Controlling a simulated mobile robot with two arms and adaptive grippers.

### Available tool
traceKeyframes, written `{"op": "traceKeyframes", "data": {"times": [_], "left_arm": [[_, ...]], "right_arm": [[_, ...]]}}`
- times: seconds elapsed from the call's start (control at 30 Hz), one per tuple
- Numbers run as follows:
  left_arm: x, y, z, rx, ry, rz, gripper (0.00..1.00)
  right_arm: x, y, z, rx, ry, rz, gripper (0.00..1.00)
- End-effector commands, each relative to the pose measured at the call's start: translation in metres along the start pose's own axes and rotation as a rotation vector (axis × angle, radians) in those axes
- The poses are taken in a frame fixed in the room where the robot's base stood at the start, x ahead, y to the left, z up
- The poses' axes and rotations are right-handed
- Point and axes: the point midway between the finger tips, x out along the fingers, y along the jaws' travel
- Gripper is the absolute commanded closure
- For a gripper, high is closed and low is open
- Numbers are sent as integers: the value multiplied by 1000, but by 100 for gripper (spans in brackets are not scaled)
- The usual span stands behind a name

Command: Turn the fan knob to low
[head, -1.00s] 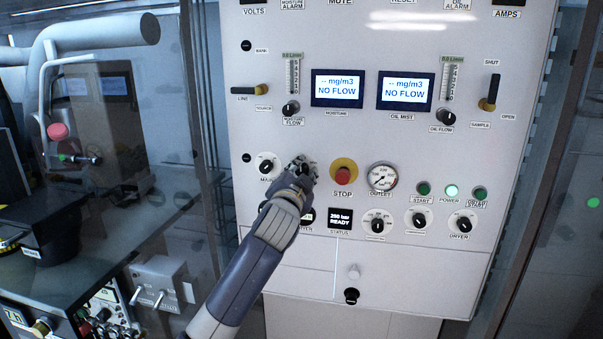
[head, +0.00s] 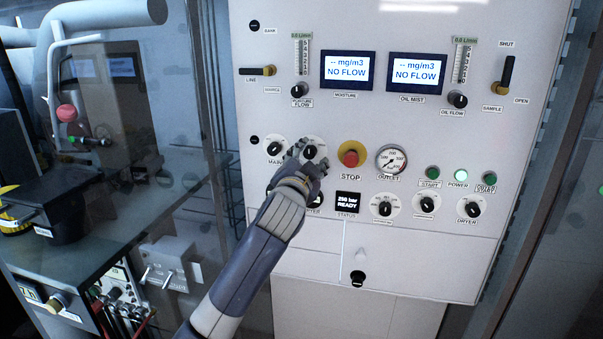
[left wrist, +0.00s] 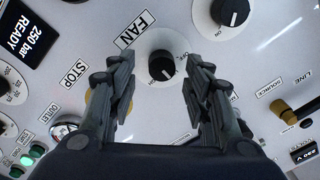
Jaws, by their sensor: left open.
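The fan knob (left wrist: 162,66) is a black round knob with a white pointer line on a white dial, next to the FAN label in the left wrist view. In the head view the fan knob (head: 310,151) shows between the fingertips, partly covered by my gripper. My left gripper (head: 308,159) is open in front of the panel. In the left wrist view, my left gripper (left wrist: 158,68) has one finger on each side of the knob, with gaps between. Contact with the panel cannot be told. My right gripper is not in view.
The red STOP button (head: 351,158) sits close to the right of the fan knob. The MAIN knob (head: 275,149) sits close to its left. Several more knobs, a gauge (head: 391,159) and lit buttons fill the panel (head: 410,255). A dark bench (head: 75,250) stands at the left.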

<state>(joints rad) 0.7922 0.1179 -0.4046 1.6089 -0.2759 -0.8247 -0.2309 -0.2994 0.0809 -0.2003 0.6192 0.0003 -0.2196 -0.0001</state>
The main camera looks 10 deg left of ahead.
Motion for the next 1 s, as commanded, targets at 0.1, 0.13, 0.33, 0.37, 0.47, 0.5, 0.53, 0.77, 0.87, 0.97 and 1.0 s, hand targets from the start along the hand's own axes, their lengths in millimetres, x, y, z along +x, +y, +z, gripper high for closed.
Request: {"op": "traceKeyframes", "data": {"times": [0.1,0.13,0.33,0.37,0.47,0.5,0.53,0.77,0.87,0.97,1.0], "left_arm": [[-21,0,0,-1,2,0,54],[-27,1,1,0,1,0,54],[-62,1,0,0,1,1,54],[-66,0,0,0,2,1,54],[-80,1,0,0,1,1,54],[-84,1,0,0,1,1,54],[-87,1,1,0,0,1,54],[-97,0,1,1,0,1,54],[-97,0,1,1,0,1,54],[-97,0,1,1,-1,1,54],[-97,0,1,1,-1,1,54]], "right_arm": [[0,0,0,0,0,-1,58],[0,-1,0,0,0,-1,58],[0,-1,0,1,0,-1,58],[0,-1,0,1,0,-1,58],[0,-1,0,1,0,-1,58],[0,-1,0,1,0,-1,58],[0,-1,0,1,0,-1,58],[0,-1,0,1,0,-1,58],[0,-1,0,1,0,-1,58],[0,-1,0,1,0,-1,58],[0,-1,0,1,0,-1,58]]}}
